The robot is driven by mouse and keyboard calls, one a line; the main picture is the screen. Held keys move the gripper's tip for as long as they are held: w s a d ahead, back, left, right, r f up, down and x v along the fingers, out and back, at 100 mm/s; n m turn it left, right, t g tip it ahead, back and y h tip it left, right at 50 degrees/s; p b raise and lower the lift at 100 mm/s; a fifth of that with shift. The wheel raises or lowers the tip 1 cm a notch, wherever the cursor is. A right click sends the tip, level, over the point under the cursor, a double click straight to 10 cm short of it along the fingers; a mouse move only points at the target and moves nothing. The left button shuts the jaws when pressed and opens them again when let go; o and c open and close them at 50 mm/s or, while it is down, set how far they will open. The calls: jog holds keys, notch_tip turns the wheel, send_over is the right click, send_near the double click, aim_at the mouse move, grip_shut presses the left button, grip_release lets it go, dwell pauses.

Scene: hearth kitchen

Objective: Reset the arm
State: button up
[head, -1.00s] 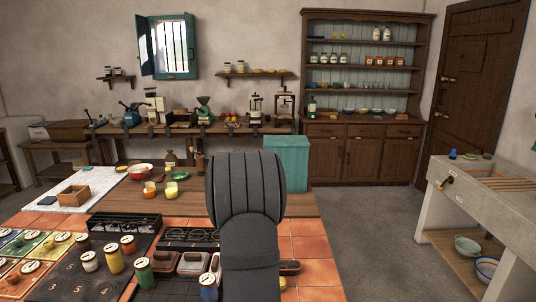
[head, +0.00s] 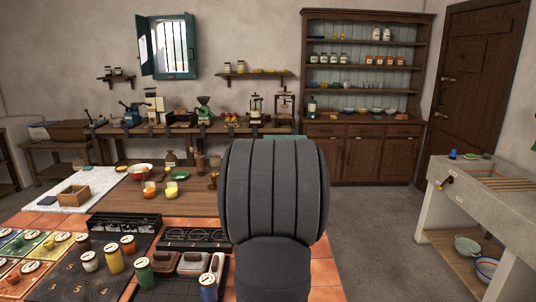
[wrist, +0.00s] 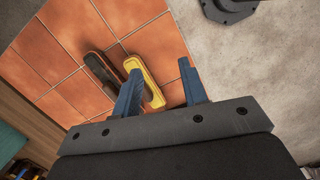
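My arm (head: 275,190) stands up in the middle of the head view, its dark grey ribbed link covering part of the counter. My gripper (wrist: 165,88) does not show in the head view; it is hidden behind the arm or out of frame. In the wrist view its two blue fingers stand apart with nothing between them. Below them, on orange tiles (wrist: 60,42), lie a yellow oblong object (wrist: 144,80) and a dark brown one (wrist: 103,75) beside it. The fingers look clear of both, though the left finger overlaps the yellow one in the picture.
A wooden box (head: 74,196) sits on a white slab. Cups (head: 171,190) stand on the wooden counter. A stone sink (head: 470,200) is at right, with open grey floor between.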

jog(key=shift+s+d+f+n, duration=0.2)
jog(key=shift+s+d+n, duration=0.25)
jog(key=shift+s, duration=0.2)
jog(key=shift+s+d+f+n, duration=0.25)
jog(key=shift+s+d+n, duration=0.2)
jog(key=shift+s, duration=0.2)
jog(key=shift+s+d+f+n, duration=0.2)
jog(key=shift+s+d+n, duration=0.25)
jog(key=shift+s, duration=0.2)
